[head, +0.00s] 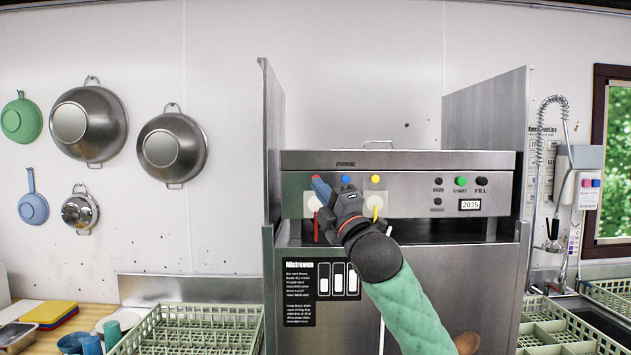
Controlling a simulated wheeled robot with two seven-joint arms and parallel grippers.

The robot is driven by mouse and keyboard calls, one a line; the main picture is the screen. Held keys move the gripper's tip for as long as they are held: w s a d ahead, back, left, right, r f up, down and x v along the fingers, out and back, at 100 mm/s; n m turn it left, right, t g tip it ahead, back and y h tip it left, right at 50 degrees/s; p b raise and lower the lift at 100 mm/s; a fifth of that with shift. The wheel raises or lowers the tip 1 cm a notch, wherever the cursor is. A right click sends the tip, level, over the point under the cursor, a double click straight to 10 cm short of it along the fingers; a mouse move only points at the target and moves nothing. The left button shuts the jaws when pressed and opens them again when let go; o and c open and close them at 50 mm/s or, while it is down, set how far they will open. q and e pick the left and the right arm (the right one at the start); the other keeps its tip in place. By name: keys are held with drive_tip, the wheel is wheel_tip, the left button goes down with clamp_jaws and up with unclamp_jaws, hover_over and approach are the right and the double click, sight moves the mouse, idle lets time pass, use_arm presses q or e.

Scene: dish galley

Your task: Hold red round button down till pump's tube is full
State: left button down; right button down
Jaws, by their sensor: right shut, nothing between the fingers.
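The steel dish machine (420,205) has a front panel with a blue round button (346,179) and a yellow round button (375,179). My right gripper (316,182) is shut and empty, its tips at the panel left of the blue button. The red button is hidden behind the tips, so I cannot tell whether they touch or press it. Below, a pale round pump (311,203) is partly covered by the gripper. A red tube (316,226) shows under it; how full it is, I cannot tell. A yellow tube (375,213) hangs at the right pump. My left gripper is out of view.
A green START button (460,182), dark buttons and a display reading 2035 (469,205) sit at the panel's right. Steel side walls (273,150) rise at both sides. Green dish racks (185,330) stand at left and right. Pans (172,148) hang on the wall.

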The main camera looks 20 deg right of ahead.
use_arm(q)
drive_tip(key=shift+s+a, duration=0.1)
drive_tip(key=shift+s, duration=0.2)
use_arm(e)
drive_tip(key=w+d, duration=0.2)
drive_tip(key=w, duration=0.6)
drive_tip(key=shift+w+d, duration=0.2)
drive_tip(key=shift+w, duration=0.05)
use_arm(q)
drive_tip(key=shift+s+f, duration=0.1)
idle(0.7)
use_arm(e)
drive_tip(key=shift+w, duration=0.15)
idle(0.9)
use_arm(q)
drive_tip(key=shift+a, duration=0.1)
use_arm(e)
drive_tip(key=shift+w+d, duration=0.15)
drive_tip(key=shift+w, duration=0.1)
